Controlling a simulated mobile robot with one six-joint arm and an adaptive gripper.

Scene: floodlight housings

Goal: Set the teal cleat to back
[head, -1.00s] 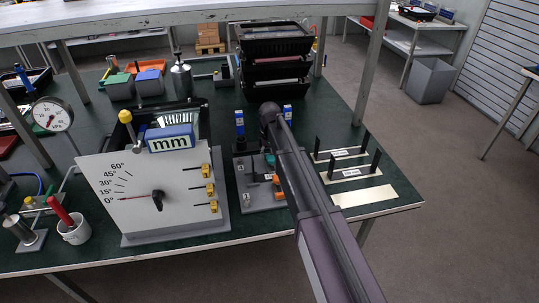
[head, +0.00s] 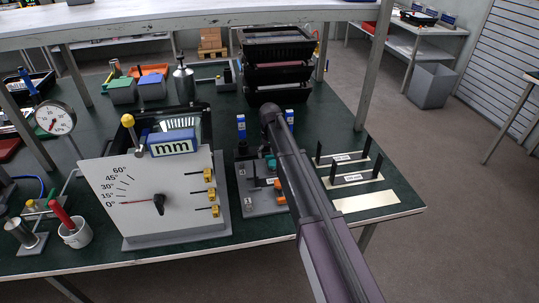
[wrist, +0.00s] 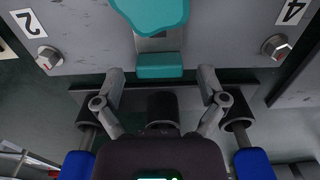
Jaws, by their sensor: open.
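The teal cleat (head: 271,163) is on a grey panel (head: 262,204) on the bench, partly hidden by my arm in the head view. In the wrist view the cleat shows as a rounded teal piece (wrist: 150,14) at the top, with a grey stem and a teal block (wrist: 160,66) below it. My gripper (wrist: 162,75) is open, its two fingers apart on either side of the teal block, with visible gaps. I cannot tell the depth between fingers and cleat. My gripper is mostly hidden behind my arm in the head view.
Bolts stand near labels 2 (wrist: 28,22) and 4 (wrist: 291,11). An orange cleat (head: 279,184) is on the same panel. A white dial board (head: 150,195) with yellow clips stands to the left. Black upright posts (head: 348,172) are to the right. Stacked black trays (head: 276,68) stand behind.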

